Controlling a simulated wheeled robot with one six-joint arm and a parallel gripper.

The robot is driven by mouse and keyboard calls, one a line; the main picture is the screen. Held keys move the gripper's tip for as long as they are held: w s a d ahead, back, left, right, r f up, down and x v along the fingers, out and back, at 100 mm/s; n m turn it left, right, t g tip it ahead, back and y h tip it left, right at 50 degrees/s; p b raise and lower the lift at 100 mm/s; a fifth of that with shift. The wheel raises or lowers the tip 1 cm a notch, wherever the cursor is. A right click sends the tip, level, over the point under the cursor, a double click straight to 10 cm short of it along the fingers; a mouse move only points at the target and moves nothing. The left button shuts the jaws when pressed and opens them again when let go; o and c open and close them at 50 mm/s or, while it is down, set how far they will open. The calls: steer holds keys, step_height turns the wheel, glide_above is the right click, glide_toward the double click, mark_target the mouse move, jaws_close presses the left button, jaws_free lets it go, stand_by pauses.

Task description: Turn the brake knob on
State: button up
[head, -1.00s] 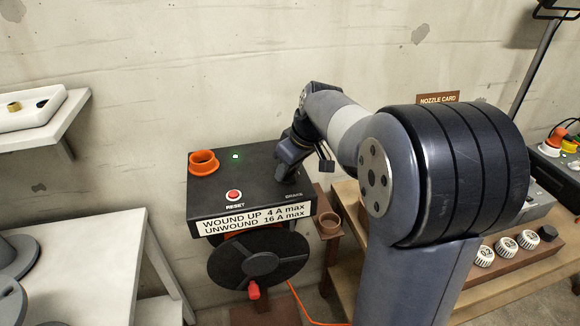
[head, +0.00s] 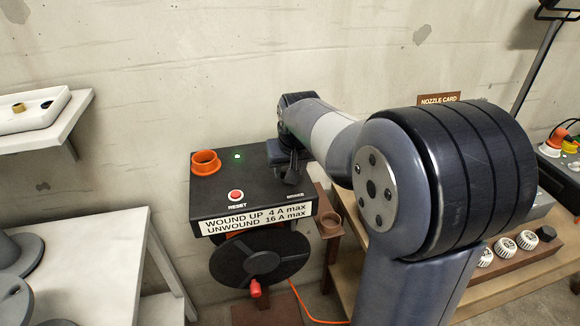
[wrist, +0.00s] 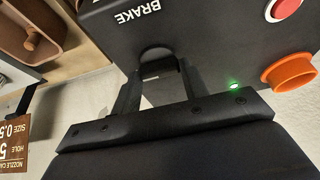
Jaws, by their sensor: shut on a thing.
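The brake knob (wrist: 157,56) is a dark knob on top of the black reel box (head: 218,180), beside the white BRAKE label (wrist: 138,14). In the wrist view my gripper (wrist: 158,78) has its two dark fingers on either side of the knob, shut on it. In the head view my gripper (head: 290,172) is over the right part of the box top, and its fingers and wrist largely hide the knob. How far the knob is turned cannot be made out.
The box top also carries a red RESET button (head: 235,195), a lit green lamp (head: 237,156) and an orange ring (head: 205,163). A black reel (head: 262,258) hangs below. The concrete wall is behind.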

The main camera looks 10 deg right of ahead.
stand_by(0.3)
steer(key=o, duration=1)
steer(key=v, duration=1)
steer(key=shift+s+r, duration=0.25)
steer(key=shift+r, duration=0.1)
steer(key=shift+f, duration=0.1)
steer(key=x, duration=1)
steer(key=shift+w+f, duration=0.25)
steer(key=shift+f, duration=0.05)
steer(key=shift+r, duration=0.1)
